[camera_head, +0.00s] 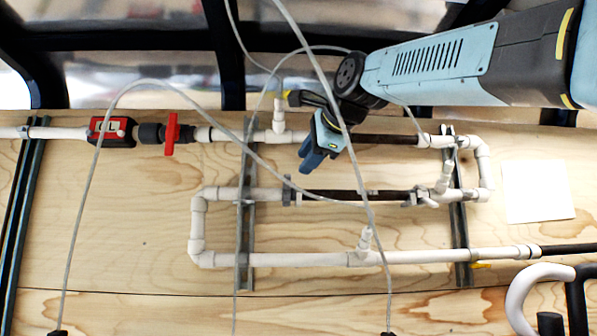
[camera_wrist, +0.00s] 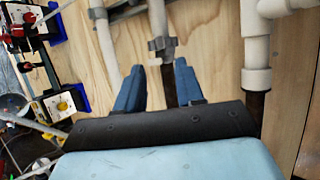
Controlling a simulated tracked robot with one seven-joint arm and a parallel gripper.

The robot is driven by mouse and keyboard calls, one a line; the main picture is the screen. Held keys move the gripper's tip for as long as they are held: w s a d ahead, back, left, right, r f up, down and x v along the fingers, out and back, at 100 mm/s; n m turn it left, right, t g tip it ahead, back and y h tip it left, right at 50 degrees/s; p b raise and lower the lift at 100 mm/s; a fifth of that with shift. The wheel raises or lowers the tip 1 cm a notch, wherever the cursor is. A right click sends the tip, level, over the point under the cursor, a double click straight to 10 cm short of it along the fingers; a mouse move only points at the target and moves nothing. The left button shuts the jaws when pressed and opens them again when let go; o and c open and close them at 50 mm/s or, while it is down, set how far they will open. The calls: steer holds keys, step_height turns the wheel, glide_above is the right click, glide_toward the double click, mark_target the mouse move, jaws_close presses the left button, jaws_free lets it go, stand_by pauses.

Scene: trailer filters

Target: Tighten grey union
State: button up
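A grey union (camera_head: 287,191) sits at the left end of the dark middle pipe section (camera_head: 345,195), between that section and a white pipe. A grey fitting, apparently this union (camera_wrist: 162,47), shows in the wrist view just beyond my fingertips, with a dark pipe (camera_wrist: 169,88) running down from it. My gripper (camera_head: 311,166) is above the board, up and right of the union in the head view. In the wrist view my gripper (camera_wrist: 158,72) has its two blue fingers apart, open. The dark pipe appears in the gap between them; contact cannot be told.
Another grey fitting (camera_head: 411,197) is at the right end of the dark section. Thin clear hoses (camera_head: 320,75) loop across the work area. A metal strut (camera_head: 244,225) stands left of the union. A red-handled valve (camera_head: 171,134) is at upper left.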

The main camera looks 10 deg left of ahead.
steer(key=v, duration=0.3)
steer(key=shift+s+d, duration=0.1)
